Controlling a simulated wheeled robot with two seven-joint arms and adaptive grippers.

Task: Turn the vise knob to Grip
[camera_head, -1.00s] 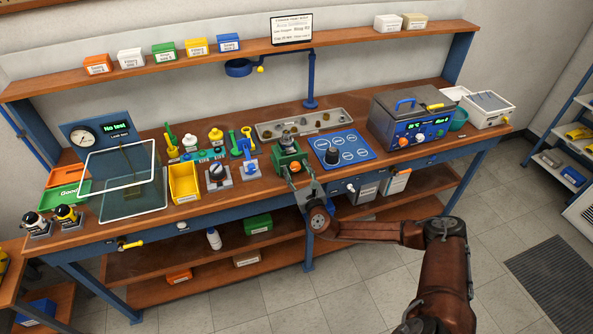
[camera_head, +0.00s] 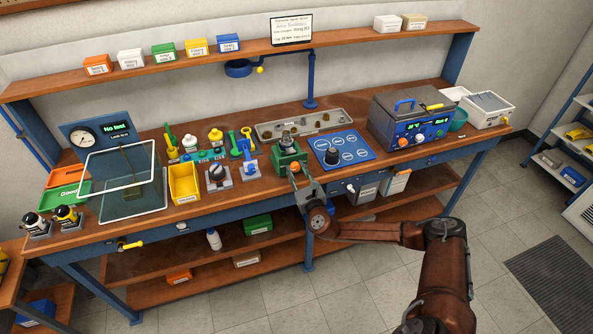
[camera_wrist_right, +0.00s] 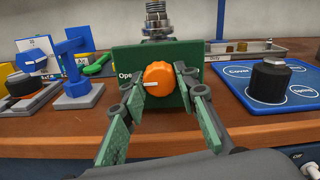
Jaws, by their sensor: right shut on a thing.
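The green vise (camera_head: 289,158) stands at the bench's front edge, with a shiny metal part held at its top. Its orange knob (camera_head: 295,167) is on the front face. In the right wrist view the knob (camera_wrist_right: 160,79) has a white mark pointing left, toward the partly covered "Open" label (camera_wrist_right: 124,76). My right gripper (camera_head: 297,177) reaches the knob from the front. In the wrist view its fingertips (camera_wrist_right: 161,84) are on either side of the knob, shut on it. Any label right of the knob is hidden by a finger. My left gripper is not in view.
Left are a blue stand (camera_head: 250,165) and a yellow bin (camera_head: 184,184). A grey parts tray (camera_head: 270,131) lies behind. Floor space in front is clear.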

